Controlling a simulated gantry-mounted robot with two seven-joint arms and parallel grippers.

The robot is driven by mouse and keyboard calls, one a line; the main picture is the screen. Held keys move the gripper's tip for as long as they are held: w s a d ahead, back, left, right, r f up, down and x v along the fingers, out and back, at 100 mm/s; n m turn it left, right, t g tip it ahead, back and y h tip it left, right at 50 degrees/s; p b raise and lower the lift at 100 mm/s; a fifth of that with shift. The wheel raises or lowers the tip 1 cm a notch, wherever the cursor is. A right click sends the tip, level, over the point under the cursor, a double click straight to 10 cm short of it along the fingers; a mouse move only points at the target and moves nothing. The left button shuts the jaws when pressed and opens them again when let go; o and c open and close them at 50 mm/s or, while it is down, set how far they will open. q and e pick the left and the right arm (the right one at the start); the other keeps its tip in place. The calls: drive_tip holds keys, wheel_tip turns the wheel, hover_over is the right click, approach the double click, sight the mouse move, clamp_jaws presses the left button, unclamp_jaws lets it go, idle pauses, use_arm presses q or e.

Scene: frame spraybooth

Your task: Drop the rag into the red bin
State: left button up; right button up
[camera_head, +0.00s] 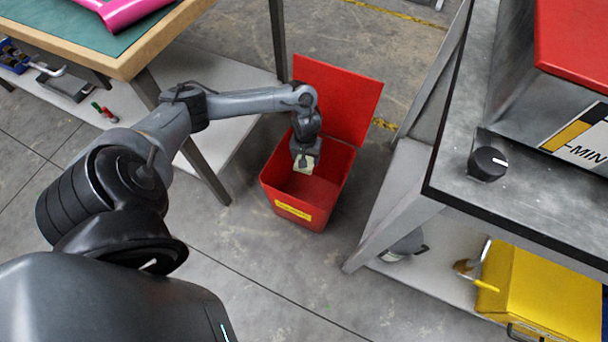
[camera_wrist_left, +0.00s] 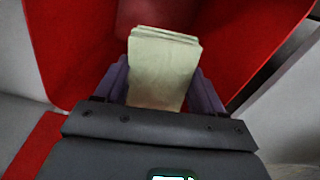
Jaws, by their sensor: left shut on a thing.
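The red bin (camera_head: 335,168) stands on the floor between two tables, with its red lid open and tilted up behind it (camera_head: 337,98). A yellow label is on its front. My left gripper (camera_head: 304,160) reaches down over the bin's opening and is shut on the rag (camera_head: 303,166), a pale yellow-green folded cloth. In the left wrist view the rag (camera_wrist_left: 162,68) sits between the two fingers, with the red bin's inner wall (camera_wrist_left: 75,50) around it. I cannot tell how far below the rim the rag hangs. My right gripper is not in view.
A wooden-edged table with a green mat (camera_head: 110,50) stands at the left, its leg close to the bin. A grey metal bench (camera_head: 450,170) with a black knob stands at the right. A yellow container (camera_head: 540,290) sits on its lower shelf. Open floor lies in front of the bin.

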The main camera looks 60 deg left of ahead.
use_arm(q)
drive_tip(key=shift+f, duration=0.1)
drive_tip(key=o, duration=1.3)
wheel_tip(320, 180, up, 11)
drive_tip(key=p, duration=1.5)
drive_tip(key=shift+f, duration=0.1)
